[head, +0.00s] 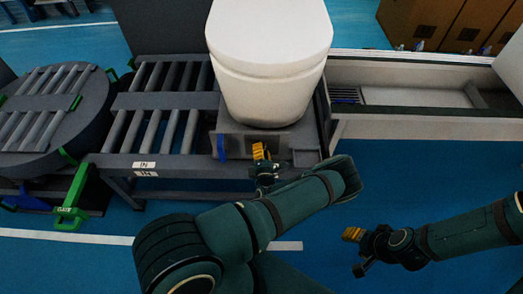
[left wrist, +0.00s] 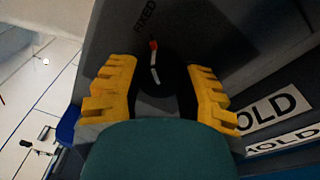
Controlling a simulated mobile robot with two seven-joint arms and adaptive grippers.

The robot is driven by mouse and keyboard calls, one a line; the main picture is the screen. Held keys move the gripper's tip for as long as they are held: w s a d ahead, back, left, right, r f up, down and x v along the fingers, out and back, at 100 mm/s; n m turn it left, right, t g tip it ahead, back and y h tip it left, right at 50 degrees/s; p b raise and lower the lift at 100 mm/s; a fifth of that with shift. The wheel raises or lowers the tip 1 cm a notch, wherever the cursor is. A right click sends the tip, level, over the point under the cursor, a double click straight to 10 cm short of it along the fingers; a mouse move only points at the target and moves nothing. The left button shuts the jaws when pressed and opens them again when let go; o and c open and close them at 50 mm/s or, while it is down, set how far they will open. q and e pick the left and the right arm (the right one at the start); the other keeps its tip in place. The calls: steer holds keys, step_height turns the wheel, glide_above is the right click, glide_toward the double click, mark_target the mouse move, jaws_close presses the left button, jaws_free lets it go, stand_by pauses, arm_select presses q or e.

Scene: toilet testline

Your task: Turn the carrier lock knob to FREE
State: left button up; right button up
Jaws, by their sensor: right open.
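The carrier lock knob (left wrist: 163,76) is a round black knob on a dark grey panel in the left wrist view. Its white line with a red tip points toward the word FIXED. My left gripper (left wrist: 165,95) has its yellow fingers spread on either side of the knob; I cannot tell whether they touch it. In the head view my left gripper (head: 261,151) is at the front face of the grey carrier (head: 234,142) under a white toilet (head: 268,70). The knob is hidden there. My right gripper (head: 353,235) is open and empty over the blue floor.
A roller conveyor (head: 158,100) extends left of the carrier to a round roller turntable (head: 45,100). A green pedal-like part (head: 72,200) stands at lower left. A white trough (head: 430,125) is at right. HOLD labels (left wrist: 270,110) sit beside the knob panel.

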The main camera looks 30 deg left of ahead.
stand_by(0.4)
arm_select(q)
steer(key=n+p, duration=0.2)
steer(key=n, duration=0.1)
steer(key=n+p, duration=0.2)
steer(key=n, duration=0.1)
steer(key=shift+n+g, duration=0.3)
steer(key=n+h+p, duration=0.1)
steer(key=n+p, duration=0.1)
steer(key=n, duration=0.2)
steer(key=shift+p, duration=0.35)
steer(key=shift+d+n+h+p, duration=0.1)
steer(key=shift+n+h+p, duration=0.2)
steer(key=shift+n+p, duration=1.25)
steer(key=shift+n+b, duration=0.55)
steer(key=shift+n, duration=0.2)
steer(key=o, duration=1.2)
